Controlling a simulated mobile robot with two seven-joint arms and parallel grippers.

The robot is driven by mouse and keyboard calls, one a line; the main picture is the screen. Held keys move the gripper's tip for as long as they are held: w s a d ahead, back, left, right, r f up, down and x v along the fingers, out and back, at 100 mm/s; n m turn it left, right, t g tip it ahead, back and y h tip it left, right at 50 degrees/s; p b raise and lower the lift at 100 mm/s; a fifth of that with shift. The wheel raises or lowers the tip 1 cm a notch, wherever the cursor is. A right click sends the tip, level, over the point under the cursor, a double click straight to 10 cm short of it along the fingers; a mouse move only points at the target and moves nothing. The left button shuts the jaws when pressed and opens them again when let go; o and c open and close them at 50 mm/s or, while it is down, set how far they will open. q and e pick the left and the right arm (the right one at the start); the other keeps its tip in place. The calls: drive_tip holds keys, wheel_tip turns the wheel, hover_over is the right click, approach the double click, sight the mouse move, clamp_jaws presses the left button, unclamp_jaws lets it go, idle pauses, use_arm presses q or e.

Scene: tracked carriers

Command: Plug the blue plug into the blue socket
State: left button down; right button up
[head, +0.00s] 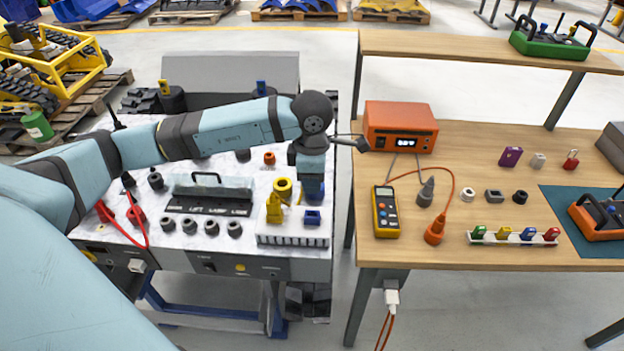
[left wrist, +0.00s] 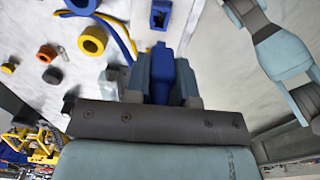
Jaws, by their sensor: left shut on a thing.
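My left gripper (head: 312,186) points down over the right part of the white panel, shut on the blue plug. The plug (left wrist: 160,75) shows between the two fingers in the left wrist view. A blue ring-shaped fitting (left wrist: 80,5), which looks like the blue socket, is cut by the top edge there, apart from the plug; in the head view it seems hidden behind the gripper. A blue block with a dark opening (head: 312,216) sits on the white rack in front of the gripper and also shows in the left wrist view (left wrist: 160,14). My right gripper is not seen.
A yellow ring socket (head: 283,187) and a yellow plug (head: 274,208) stand just left of the gripper. An orange ring (head: 269,158) is farther back. Blue and yellow cables (left wrist: 121,28) curve close by. A wooden bench (head: 450,252) with an orange instrument (head: 400,122) is to the right.

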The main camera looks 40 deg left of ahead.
use_arm(q)
wheel_tip(320, 180, down, 3)
drive_tip(key=shift+f+b, duration=0.15)
drive_tip(key=shift+b, duration=1.05)
wheel_tip(320, 180, down, 2)
drive_tip(key=shift+f+b, duration=0.1)
drive_tip(key=shift+b, duration=0.75)
drive_tip(key=shift+f, duration=0.15)
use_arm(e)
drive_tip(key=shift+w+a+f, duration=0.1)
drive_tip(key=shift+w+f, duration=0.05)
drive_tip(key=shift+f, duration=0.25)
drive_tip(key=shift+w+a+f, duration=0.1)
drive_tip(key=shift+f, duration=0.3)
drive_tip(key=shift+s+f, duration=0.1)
use_arm(q)
drive_tip(key=shift+b, duration=0.65)
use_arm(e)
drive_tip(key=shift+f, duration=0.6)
use_arm(q)
drive_tip(key=shift+f+b, duration=0.4)
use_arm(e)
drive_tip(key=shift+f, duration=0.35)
use_arm(q)
drive_tip(key=shift+f+b, duration=0.5)
drive_tip(key=shift+f, duration=0.1)
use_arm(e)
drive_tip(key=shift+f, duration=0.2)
